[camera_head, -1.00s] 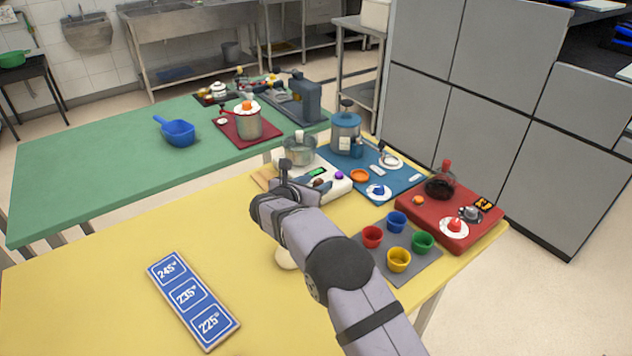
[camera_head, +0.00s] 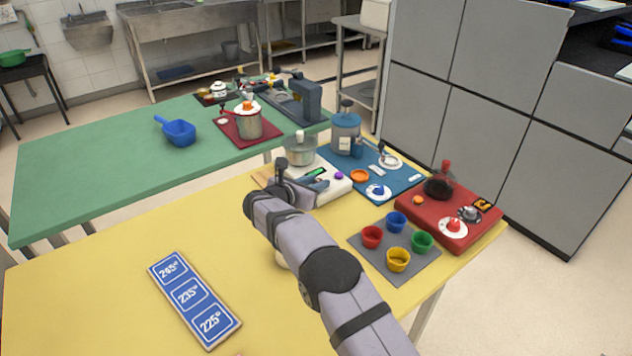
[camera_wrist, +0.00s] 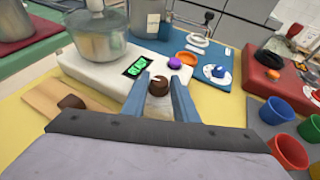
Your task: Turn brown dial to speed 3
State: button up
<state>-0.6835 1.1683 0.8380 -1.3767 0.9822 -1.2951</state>
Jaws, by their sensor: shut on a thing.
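The brown dial (camera_wrist: 158,86) sits on the front of a white mixer base (camera_wrist: 95,72) and carries a light pointer mark. In the wrist view my gripper (camera_wrist: 160,88) has its two blue fingers on either side of the dial and is shut on it. A small display with green characters (camera_wrist: 137,67) is just left of the dial; I cannot read it surely. In the head view my gripper (camera_head: 312,180) reaches the front of the white base (camera_head: 335,185), and my arm hides the dial there.
A purple button (camera_wrist: 175,62) is close right of the fingers. A metal bowl (camera_head: 300,150) stands on the base. Blue (camera_head: 400,180) and red (camera_head: 480,228) stations with dials lie right, with coloured cups (camera_head: 397,259) in front.

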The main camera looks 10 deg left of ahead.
jog(key=shift+r, duration=0.1)
dwell(0.4)
jog(key=o, duration=1)
jog(key=shift+a, duration=0.1)
jog(key=shift+b+v, duration=0.65)
jog(key=shift+v, duration=3)
jog(key=shift+m, duration=0.3)
